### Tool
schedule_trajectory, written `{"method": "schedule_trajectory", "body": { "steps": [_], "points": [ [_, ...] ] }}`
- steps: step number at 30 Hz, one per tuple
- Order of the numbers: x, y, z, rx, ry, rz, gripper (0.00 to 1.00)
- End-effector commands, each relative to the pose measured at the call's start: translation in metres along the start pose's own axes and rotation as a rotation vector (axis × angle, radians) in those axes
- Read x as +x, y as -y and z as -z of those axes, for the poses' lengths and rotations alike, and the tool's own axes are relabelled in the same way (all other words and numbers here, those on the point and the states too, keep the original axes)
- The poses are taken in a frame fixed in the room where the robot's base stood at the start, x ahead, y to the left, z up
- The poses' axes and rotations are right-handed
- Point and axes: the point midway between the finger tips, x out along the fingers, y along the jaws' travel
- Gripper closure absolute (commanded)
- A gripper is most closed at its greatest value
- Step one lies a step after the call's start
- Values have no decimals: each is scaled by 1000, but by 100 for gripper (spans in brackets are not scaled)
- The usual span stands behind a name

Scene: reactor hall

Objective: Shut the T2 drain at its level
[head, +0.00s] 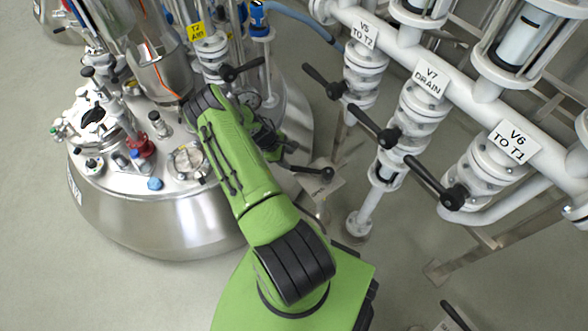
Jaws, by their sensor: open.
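The vessel's top bears a yellow tag (196,31) that starts with T2. My green arm reaches over the vessel's right side. My gripper (276,143) is partly hidden behind the arm, close to the vessel's right edge and just up and left of the lever. It is open, and I see nothing held.
White pipes at right carry black-handled valves tagged V5 TO T2 (363,33), V7 DRAIN (432,77) and V6 TO T1 (514,141). Another black lever (455,315) shows at the bottom right. Pipes and fittings crowd the vessel top. The floor at left is clear.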

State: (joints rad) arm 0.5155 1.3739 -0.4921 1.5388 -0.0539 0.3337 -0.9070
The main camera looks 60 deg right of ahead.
Motion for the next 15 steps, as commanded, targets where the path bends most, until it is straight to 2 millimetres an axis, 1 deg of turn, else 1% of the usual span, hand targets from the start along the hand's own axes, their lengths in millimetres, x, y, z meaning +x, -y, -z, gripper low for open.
{"method": "schedule_trajectory", "body": {
  "steps": [1, 3, 7, 9, 11, 15],
  "points": [
    [17, 2, 1, 0, 2, 3, 51],
    [35, 2, 1, 0, 1, 3, 51],
    [64, 1, 1, 0, 0, 1, 51],
    [75, 1, 1, 0, 0, 1, 51],
    [82, 1, 1, 0, 0, 1, 51],
    [88, 0, 1, 0, -1, 0, 51]
  ]
}}
